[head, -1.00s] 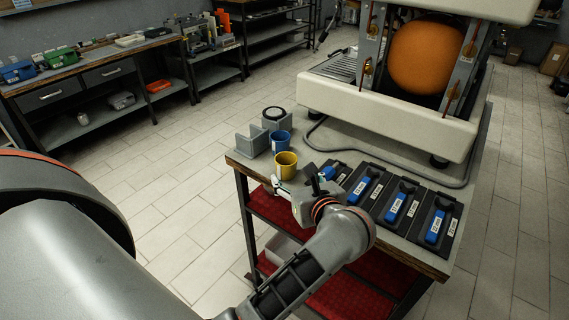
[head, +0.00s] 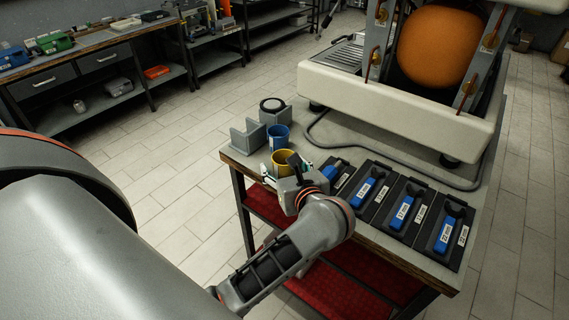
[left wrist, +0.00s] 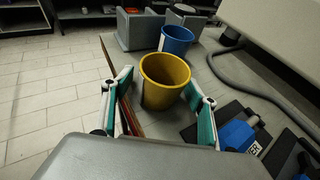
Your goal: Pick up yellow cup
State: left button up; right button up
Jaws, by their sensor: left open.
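The yellow cup (head: 286,161) stands upright near the left corner of the table (head: 340,150). In the left wrist view the yellow cup (left wrist: 164,82) is in the middle, its open top showing. My left gripper (head: 283,172) is open at the cup's near side. In the left wrist view the fingers of the left gripper (left wrist: 160,105) stand to the left and right of the cup, with the cup between or just beyond their tips. I cannot tell whether they touch it. My right gripper is not in view.
Black trays with blue tools (head: 405,210) lie to the right. A large machine (head: 400,105) and a grey cable (head: 390,165) are behind.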

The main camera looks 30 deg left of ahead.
pick_arm(q)
jog(key=c, duration=1.2)
jog(key=shift+c, duration=0.2)
